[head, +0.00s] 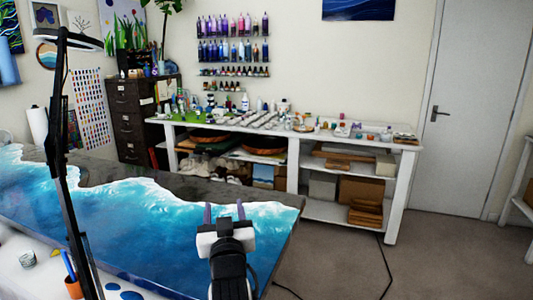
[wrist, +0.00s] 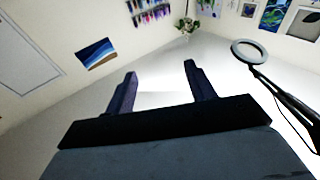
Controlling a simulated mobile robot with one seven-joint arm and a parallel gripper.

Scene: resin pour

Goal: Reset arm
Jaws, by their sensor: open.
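My gripper (head: 224,212) is in front of the right end of the blue resin table in the head view, with its two fingers pointing away from me. The wrist view shows the gripper (wrist: 161,92) with its fingers wide apart and nothing between them. It faces the upper room, with walls and ceiling beyond. The blue and white wave-patterned resin table (head: 150,215) lies behind and to the left of my gripper. I cannot tell how high the gripper is above it.
A black ring-light stand (head: 66,150) rises at the left; its ring also shows in the wrist view (wrist: 248,52). A white workbench (head: 300,135) with many small bottles stands along the back wall. A black cable (head: 384,265) lies on the open floor, right of the table.

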